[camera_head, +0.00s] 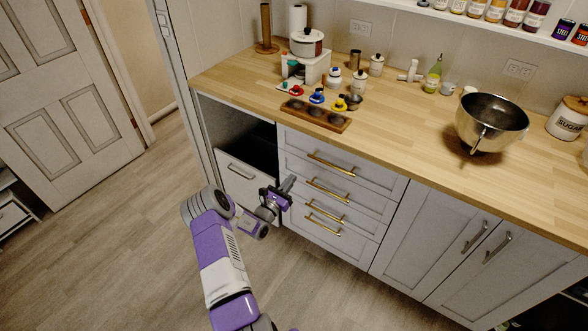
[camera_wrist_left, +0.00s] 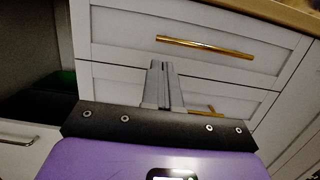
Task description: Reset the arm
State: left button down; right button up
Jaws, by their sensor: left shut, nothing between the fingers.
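My left arm, purple and white, comes up from the bottom of the head view. Its gripper (camera_head: 289,184) is in front of the white drawer cabinet, near the open compartment at the cabinet's left. In the left wrist view the gripper's two grey fingers (camera_wrist_left: 162,84) are together with nothing between them. They point towards the drawer fronts (camera_wrist_left: 120,80); I cannot tell how near they are. My right gripper is not in view.
A wooden counter (camera_head: 400,140) runs above drawers with brass handles (camera_head: 328,190). It holds a steel bowl (camera_head: 490,122), a wooden tray (camera_head: 315,116) and several small items. The floor (camera_head: 120,240) at left is clear, before a white door (camera_head: 50,90).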

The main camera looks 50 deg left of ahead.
pick_arm(q)
jog(key=shift+p+v, duration=0.3)
jog(key=shift+v, duration=1.85)
jog(key=w+d+f+m+g+h, duration=0.1)
jog(key=w+d+f+m+h, duration=0.2)
jog(key=d, duration=0.4)
jog(key=w+d+m+g+h, duration=0.1)
jog(key=d+m+h, duration=0.1)
jog(key=d+h, duration=0.5)
jog(key=s+d+f+m+g+h, duration=0.2)
jog(key=d+m+g+h, duration=0.15)
jog(key=d, duration=0.55)
jog(key=s+d+f+m+g+h, duration=0.25)
jog(key=d+m+g, duration=0.25)
jog(key=d, duration=0.5)
jog(key=s+d+f+m+g+y, duration=0.2)
jog(key=s+d+m, duration=0.4)
jog(key=m, duration=0.5)
jog(key=s+d+f+m+g+y, duration=0.2)
jog(key=s+d+m+g+y, duration=0.3)
jog(key=s+m, duration=0.5)
jog(key=shift+s+d+m+g, duration=0.3)
jog(key=shift+d+m+g, duration=0.05)
jog(key=shift+m+g, duration=0.35)
